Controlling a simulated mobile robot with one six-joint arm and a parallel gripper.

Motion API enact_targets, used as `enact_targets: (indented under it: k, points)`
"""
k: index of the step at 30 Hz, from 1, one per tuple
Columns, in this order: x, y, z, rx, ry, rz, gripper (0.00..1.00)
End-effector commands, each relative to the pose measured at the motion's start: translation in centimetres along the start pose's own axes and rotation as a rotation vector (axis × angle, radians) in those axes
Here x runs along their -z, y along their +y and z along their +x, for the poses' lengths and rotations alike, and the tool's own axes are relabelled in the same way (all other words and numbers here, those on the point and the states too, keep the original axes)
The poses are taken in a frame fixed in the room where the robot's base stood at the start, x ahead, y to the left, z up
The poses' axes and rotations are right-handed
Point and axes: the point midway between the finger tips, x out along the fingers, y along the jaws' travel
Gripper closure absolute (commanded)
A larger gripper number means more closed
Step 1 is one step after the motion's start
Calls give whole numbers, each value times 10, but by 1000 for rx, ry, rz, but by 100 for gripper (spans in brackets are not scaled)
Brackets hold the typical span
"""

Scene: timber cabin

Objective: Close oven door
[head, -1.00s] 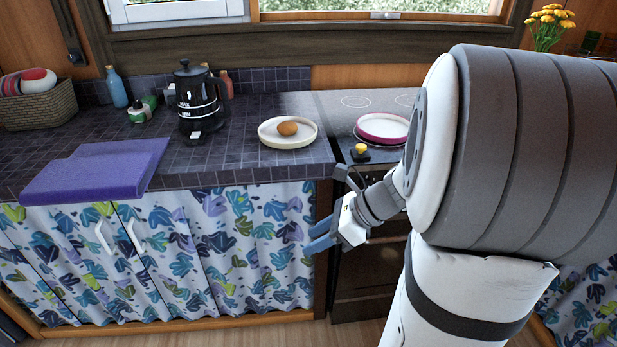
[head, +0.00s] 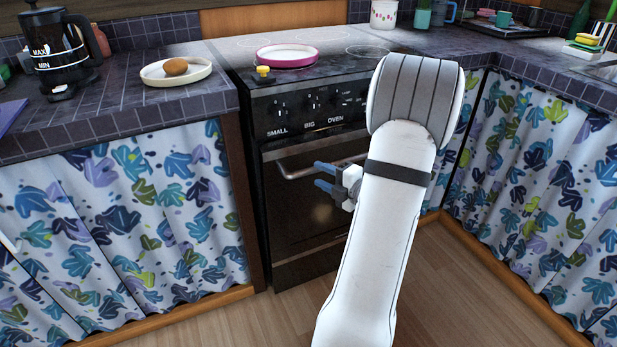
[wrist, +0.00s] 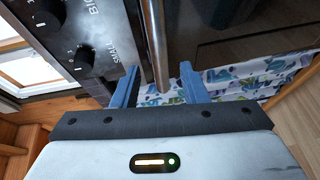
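The oven door (head: 291,219) is dark with a glass window. It stands upright and looks flush or nearly flush with the oven front; I cannot tell if a small gap remains. Its metal handle (head: 293,174) runs across the top of the door. My gripper (head: 322,175) is open, in front of the door just by the handle, its blue fingers pointing left in the head view. In the wrist view, the handle bar (wrist: 157,50) shows between the two spread fingers of my gripper (wrist: 158,82). I cannot tell whether they touch it. My arm hides the door's right part.
Knobs (head: 315,104) line the oven panel above the door. A pink-rimmed plate (head: 287,57) lies on the stove top. A white plate (head: 160,74) with an egg sits on the left counter. Curtained cabinets flank the oven. The wooden floor (head: 260,318) in front is clear.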

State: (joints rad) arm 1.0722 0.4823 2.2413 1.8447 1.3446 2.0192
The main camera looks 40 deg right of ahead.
Motion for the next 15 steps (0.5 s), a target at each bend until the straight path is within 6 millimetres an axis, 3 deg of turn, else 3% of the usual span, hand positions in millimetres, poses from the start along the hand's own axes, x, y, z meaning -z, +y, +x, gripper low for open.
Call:
enact_targets:
  k: [7, 15]
  points:
    - [1, -2, 38, 0, 4, -4, 60]
    - [0, 0, 49, 1, 1, -3, 60]
